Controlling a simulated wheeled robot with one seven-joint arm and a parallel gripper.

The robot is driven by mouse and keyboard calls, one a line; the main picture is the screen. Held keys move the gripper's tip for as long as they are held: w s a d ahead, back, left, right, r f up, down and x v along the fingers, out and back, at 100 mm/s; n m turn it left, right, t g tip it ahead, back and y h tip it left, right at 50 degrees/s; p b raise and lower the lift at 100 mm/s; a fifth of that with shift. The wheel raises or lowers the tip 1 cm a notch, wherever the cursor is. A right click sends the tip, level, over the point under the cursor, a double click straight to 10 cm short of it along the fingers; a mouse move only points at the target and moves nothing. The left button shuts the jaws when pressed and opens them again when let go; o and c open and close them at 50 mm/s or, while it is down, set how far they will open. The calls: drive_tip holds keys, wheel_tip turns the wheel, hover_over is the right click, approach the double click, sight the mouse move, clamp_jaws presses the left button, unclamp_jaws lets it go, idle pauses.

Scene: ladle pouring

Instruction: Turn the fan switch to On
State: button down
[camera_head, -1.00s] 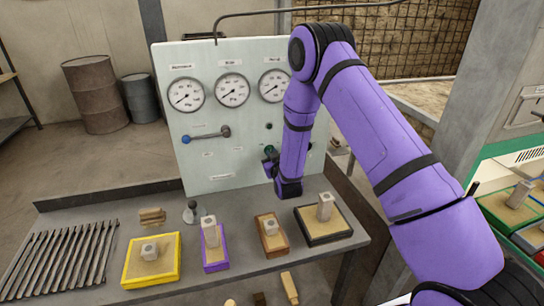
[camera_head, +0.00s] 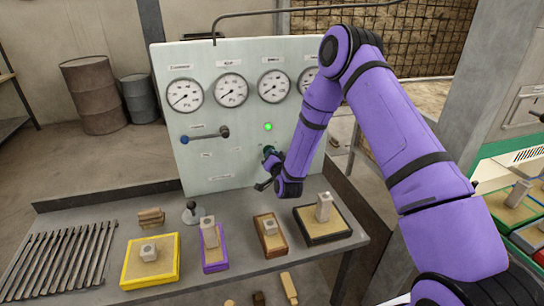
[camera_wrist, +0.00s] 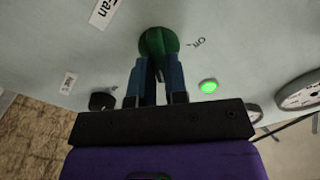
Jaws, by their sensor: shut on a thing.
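The fan switch is a green round knob with a raised grip (camera_wrist: 158,40) on the pale panel (camera_head: 215,165). A "Fan" label (camera_wrist: 103,11) sits beside it in the wrist view. The blue fingers of my gripper (camera_wrist: 158,72) are shut on the knob's grip, one on each side. In the head view my gripper (camera_head: 271,160) is at the panel's lower right and mostly covers the knob. A round indicator light near the knob glows bright green (camera_wrist: 209,86); it also shows in the head view (camera_head: 268,127). A small label near the knob is too unclear to read surely.
Gauges (camera_head: 231,90) line the panel's top. A blue-ended lever (camera_head: 205,134) is left of the knob. Below, on the bench (camera_head: 110,217), stand a yellow box (camera_head: 130,275), a purple box (camera_head: 215,262), a brown box (camera_head: 272,247) and a black box (camera_head: 325,240).

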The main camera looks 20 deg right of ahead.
drive_tip(key=shift+m, duration=0.7)
drive_tip(key=c, duration=1.1)
unclamp_jaws()
drive_tip(key=shift+c, duration=0.2)
drive_tip(key=s, duration=1.1)
drive_tip(key=shift+w, duration=0.1)
